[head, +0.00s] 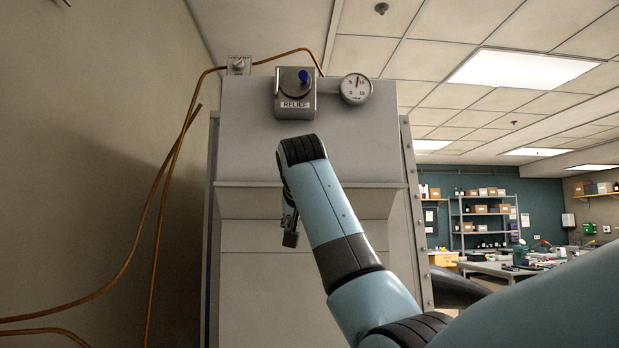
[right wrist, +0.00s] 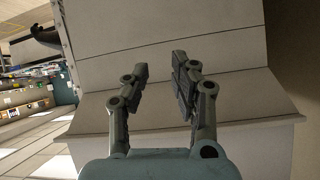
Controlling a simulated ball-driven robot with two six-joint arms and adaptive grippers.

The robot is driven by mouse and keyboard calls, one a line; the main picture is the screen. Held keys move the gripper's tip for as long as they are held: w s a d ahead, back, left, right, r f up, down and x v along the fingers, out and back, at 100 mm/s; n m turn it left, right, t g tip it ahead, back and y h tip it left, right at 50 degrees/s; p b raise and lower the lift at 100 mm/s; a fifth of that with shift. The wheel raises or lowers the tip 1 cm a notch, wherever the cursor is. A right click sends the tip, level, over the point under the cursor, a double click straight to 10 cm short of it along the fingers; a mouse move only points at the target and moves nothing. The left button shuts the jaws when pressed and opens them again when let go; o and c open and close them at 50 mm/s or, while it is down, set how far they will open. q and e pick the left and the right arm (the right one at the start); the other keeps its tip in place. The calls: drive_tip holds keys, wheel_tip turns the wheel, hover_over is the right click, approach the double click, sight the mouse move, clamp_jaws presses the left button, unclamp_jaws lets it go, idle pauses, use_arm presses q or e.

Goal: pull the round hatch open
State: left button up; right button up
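No round hatch shows in either view. The grey cabinet (head: 262,150) stands ahead in the head view, with a sloped upper face and a ledge below it. My right gripper (head: 290,232) is in front of the cabinet, below the ledge in the picture, partly hidden by my own wrist. In the right wrist view the right gripper (right wrist: 161,68) has its two fingers apart with nothing between them. The plain cabinet panels (right wrist: 215,35) lie beyond the fingertips; I cannot tell how far off. My left gripper is in neither view.
A relief box (head: 295,104) with a blue knob and a round gauge (head: 355,89) sit on the cabinet top. Copper-coloured pipes (head: 150,225) run along the left wall. Shelves (head: 485,215) and benches stand far back right.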

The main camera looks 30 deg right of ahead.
sight(295, 78)
drive_tip(key=shift+a+m, duration=0.1)
drive_tip(key=shift+m, duration=0.3)
clamp_jaws()
wheel_tip(295, 78, up, 16)
drive_tip(key=d+m+t+y+b, duration=0.1)
drive_tip(key=m+t+y+b, duration=0.2)
drive_tip(key=m, duration=0.5)
drive_tip(key=s+d+r+m+t, duration=0.1)
drive_tip(key=s+d+r+t, duration=0.15)
drive_tip(key=s+r, duration=0.55)
drive_tip(key=s+d+r+m+t, duration=0.1)
drive_tip(key=s+d+r+t, duration=0.15)
drive_tip(key=r, duration=0.85)
drive_tip(key=shift+h, duration=0.3)
drive_tip(key=w+p, duration=0.2)
drive_tip(key=w, duration=0.1)
drive_tip(key=w+a+p, duration=0.1)
drive_tip(key=w+p, duration=0.1)
drive_tip(key=w, duration=0.1)
drive_tip(key=w+p, duration=0.2)
drive_tip(key=shift+w+a+r+p, duration=0.2)
drive_tip(key=shift+w+a+p, duration=0.1)
drive_tip(key=shift+w+p, duration=0.1)
drive_tip(key=shift+s+a, duration=0.1)
drive_tip(key=shift+a, duration=0.1)
drive_tip(key=shift+f, duration=0.1)
drive_tip(key=shift+d, duration=0.1)
